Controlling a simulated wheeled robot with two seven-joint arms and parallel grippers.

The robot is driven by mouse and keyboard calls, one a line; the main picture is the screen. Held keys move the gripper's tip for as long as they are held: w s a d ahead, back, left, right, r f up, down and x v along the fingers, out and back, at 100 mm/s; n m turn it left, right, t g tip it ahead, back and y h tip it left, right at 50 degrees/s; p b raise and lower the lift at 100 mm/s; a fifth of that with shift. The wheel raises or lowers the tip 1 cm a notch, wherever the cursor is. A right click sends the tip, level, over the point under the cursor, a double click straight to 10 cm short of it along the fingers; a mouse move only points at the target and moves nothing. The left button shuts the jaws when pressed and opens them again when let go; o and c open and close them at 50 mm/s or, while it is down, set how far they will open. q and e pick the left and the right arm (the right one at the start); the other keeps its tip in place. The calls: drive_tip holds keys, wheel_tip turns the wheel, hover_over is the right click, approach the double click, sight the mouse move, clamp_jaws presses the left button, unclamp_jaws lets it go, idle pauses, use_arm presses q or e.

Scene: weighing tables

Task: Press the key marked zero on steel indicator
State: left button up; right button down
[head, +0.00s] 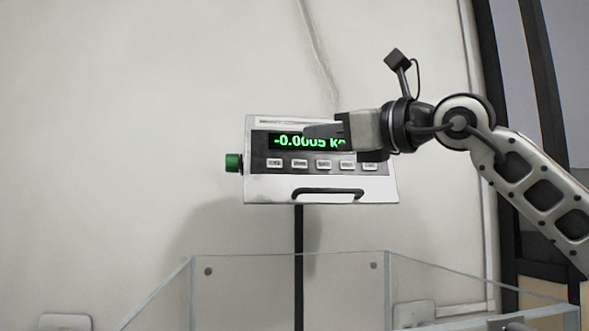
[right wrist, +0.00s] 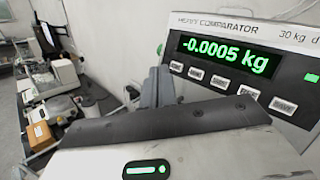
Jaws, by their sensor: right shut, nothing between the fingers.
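The steel indicator (head: 262,188) stands on a dark post and its green display reads -0.0005 kg. It also shows in the right wrist view (right wrist: 288,40), at upper right. A row of several pale keys (head: 299,163) runs below the display; the keys show larger in the right wrist view (right wrist: 219,83), but their labels are too small to read surely. My right gripper (head: 308,131) is shut and empty, pointing left in front of the display, above the key row. It covers the display's right part. Its fingers (right wrist: 152,88) also show in the right wrist view. My left gripper is out of view.
A green knob (head: 233,162) sticks out of the indicator's left side. A clear-walled box (head: 290,262) stands below, in front of the post. A cluttered bench (right wrist: 75,120) shows at left in the right wrist view. The wall left of the indicator is bare.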

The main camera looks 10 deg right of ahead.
sight(299, 164)
drive_tip(key=w+p, duration=0.2)
drive_tip(key=w+f+p, duration=0.1)
drive_tip(key=w+p, duration=0.1)
drive_tip(key=w, duration=0.1)
drive_tip(key=w+f+p, duration=0.1)
drive_tip(key=w+p, duration=0.1)
drive_tip(key=shift+w+f, duration=0.1)
drive_tip(key=shift+w, duration=0.25)
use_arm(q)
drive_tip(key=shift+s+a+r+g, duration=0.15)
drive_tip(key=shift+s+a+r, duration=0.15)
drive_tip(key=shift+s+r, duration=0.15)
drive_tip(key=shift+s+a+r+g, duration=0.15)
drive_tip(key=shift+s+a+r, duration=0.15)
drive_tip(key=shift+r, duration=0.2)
use_arm(e)
drive_tip(key=shift+w+f, duration=0.1)
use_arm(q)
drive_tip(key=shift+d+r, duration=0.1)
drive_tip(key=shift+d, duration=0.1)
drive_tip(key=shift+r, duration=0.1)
use_arm(e)
drive_tip(key=shift+w, duration=0.15)
idle(0.7)
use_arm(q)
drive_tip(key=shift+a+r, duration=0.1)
use_arm(e)
drive_tip(key=shift+w+f, duration=0.15)
drive_tip(key=shift+w, duration=0.15)
